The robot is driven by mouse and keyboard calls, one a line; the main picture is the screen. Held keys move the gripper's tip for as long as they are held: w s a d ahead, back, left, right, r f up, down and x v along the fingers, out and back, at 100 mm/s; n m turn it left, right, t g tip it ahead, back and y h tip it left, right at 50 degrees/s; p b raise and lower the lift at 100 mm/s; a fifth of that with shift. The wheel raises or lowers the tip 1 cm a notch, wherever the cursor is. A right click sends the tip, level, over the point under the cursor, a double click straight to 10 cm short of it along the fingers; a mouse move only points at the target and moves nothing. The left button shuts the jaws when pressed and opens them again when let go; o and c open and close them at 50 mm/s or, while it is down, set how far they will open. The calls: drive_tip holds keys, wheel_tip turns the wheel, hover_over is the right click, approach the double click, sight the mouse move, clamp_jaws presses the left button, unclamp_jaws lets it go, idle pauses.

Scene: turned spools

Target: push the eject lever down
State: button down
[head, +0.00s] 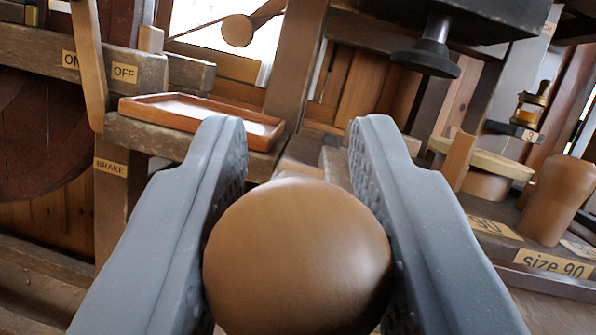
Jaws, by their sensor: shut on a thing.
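My gripper (299,130) fills the lower middle of the head view, its two grey fingers reaching forward. It is shut on a smooth, round brown wooden knob (297,258), with one finger against each side. The knob hides whatever lies below and behind it, so its shaft does not show. No label reading eject is in view, and I cannot tell from this view alone whether the knob belongs to the eject lever.
At left are a wooden lever (90,65) beside ON and OFF labels, a BRAKE label (111,167) and a shallow reddish tray (190,112). A black block (455,25) overhangs at upper right. A wooden spool (556,200) stands at right near a size 90 label (553,264).

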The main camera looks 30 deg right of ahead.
drive_tip(key=shift+s+a+f, duration=0.15)
drive_tip(key=shift+s+f, duration=0.1)
drive_tip(key=shift+f, duration=0.6)
drive_tip(key=shift+s+f+b, duration=0.15)
drive_tip(key=shift+f+b, duration=0.35)
drive_tip(key=shift+f, duration=0.35)
drive_tip(key=c, duration=1.1)
unclamp_jaws()
